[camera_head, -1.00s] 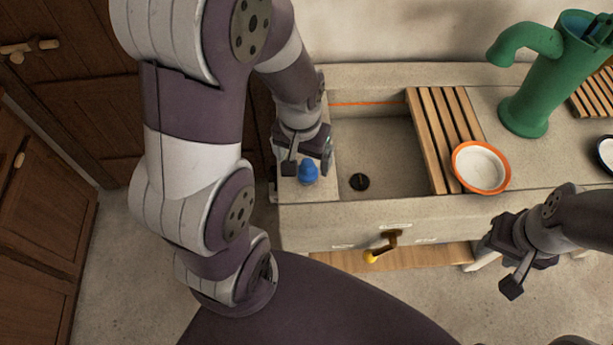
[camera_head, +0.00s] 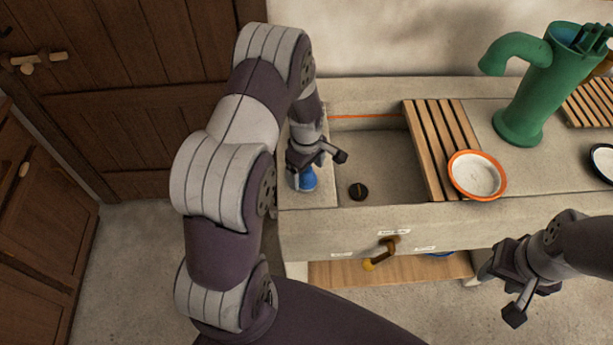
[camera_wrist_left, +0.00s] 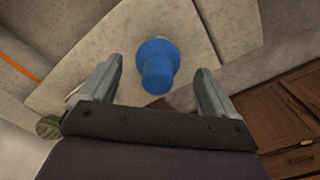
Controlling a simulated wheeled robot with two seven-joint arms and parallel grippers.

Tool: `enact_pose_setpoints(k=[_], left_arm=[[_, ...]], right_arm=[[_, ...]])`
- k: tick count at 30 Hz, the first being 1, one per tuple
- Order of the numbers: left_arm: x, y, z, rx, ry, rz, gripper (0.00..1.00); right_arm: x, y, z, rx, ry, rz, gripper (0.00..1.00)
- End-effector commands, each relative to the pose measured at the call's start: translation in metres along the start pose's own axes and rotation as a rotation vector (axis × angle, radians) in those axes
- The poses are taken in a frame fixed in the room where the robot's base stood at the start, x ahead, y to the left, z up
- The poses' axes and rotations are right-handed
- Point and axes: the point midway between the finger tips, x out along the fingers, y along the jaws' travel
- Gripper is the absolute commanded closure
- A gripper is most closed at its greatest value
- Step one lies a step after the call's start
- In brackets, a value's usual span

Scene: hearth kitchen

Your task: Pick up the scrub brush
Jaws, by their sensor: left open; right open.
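The scrub brush, which I take to be the blue knobbed object (camera_head: 308,180), stands on the stone ledge at the left end of the sink. In the left wrist view the blue object (camera_wrist_left: 157,66) lies between and a little beyond the two fingertips, with a gap on each side. My left gripper (camera_head: 317,167) is open right over it and partly hides it in the head view. The same open fingers of my left gripper (camera_wrist_left: 159,82) show in the wrist view. My right gripper (camera_head: 505,288) is open and empty, in front of the sink at the lower right.
The sink basin (camera_head: 385,165) with a dark drain (camera_head: 358,191) is right of the ledge. A slatted wooden rack (camera_head: 430,140) holds an orange-rimmed white bowl (camera_head: 476,175). A green pump (camera_head: 535,90) stands at the back right. A brass tap handle (camera_head: 381,255) juts from the sink front.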

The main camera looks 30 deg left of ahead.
Motion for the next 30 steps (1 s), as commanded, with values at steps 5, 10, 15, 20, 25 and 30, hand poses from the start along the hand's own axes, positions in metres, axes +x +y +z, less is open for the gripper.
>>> enact_pose_setpoints(k=[5, 10, 15, 20, 25, 30], left_arm=[[0.022, 0.0, 0.0, 0.0, -0.001, -0.001, 0.1], [0.024, 0.001, 0.0, 0.0, 0.0, 0.001, 0.1], [0.024, 0.001, 0.0, 0.001, 0.0, 0.001, 0.52], [0.024, 0.001, 0.0, 0.001, 0.0, 0.001, 0.76], [0.023, 0.001, 0.0, 0.001, 0.0, 0.001, 0.76], [0.012, 0.001, 0.0, 0.001, 0.001, 0.003, 0.76]], right_arm=[[-0.005, 0.0, -0.001, 0.0, 0.0, 0.0, 0.57], [-0.004, 0.0, -0.001, 0.0, 0.0, 0.0, 0.57], [-0.004, 0.0, -0.001, 0.0, 0.0, 0.0, 0.57], [-0.004, 0.0, -0.001, 0.0, 0.0, 0.0, 0.57], [-0.004, 0.0, -0.001, 0.0, 0.0, 0.0, 0.57], [-0.001, 0.0, 0.0, 0.0, 0.0, 0.0, 0.57]])
